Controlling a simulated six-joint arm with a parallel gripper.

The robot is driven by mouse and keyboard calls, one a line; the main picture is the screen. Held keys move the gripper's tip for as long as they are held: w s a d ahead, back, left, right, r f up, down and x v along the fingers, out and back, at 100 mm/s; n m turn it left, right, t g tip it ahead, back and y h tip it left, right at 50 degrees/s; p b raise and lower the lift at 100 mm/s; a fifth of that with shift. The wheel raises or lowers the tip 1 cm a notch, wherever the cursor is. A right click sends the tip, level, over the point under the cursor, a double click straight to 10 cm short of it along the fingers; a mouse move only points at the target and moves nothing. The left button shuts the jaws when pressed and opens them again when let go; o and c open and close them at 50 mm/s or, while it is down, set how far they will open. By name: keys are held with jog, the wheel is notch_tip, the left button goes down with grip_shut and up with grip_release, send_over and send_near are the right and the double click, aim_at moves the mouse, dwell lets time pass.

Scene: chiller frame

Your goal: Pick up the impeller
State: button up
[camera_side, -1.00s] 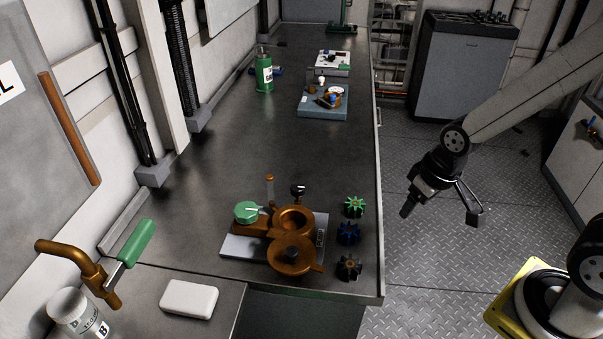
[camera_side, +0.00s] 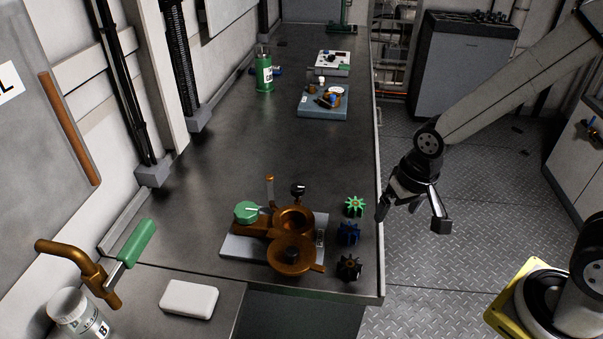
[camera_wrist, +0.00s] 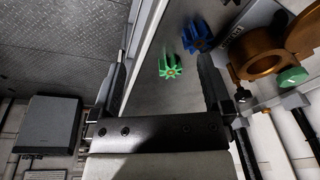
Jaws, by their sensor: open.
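Three small toothed impellers stand in a row near the bench's right edge in the side view: a green one (camera_side: 355,206), a blue one (camera_side: 348,233) and a black one (camera_side: 349,268). My gripper (camera_side: 411,217) is open and empty, just right of the bench edge and beside the green impeller. In the wrist view, the green impeller (camera_wrist: 170,66) shows between the spread fingers of my gripper (camera_wrist: 164,82), beyond them. The blue impeller (camera_wrist: 197,36) is up and right of it. The black impeller is not identifiable in the wrist view.
A copper pump housing (camera_side: 293,220) with a round lid (camera_side: 291,254) and a green knob (camera_side: 247,212) sits left of the impellers. A white block (camera_side: 189,299) lies front left. A blue-grey fixture (camera_side: 322,102) stands farther back. The middle of the bench (camera_side: 240,140) is clear.

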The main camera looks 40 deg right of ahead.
aim_at(350, 264)
jog(key=a+m, duration=0.2)
jog(key=a, duration=0.1)
jog(key=a+f+m+g, duration=0.1)
jog(key=a+m, duration=0.1)
jog(key=a, duration=0.1)
jog(key=w+a+f+m, duration=0.1)
jog(key=a+m, duration=0.2)
jog(key=shift+g, duration=0.4)
jog(key=shift+a+m, duration=0.6)
jog(key=shift+f, duration=0.1)
jog(key=shift+f, duration=1.3)
jog(key=shift+f, duration=0.15)
jog(key=shift+f, duration=2.45)
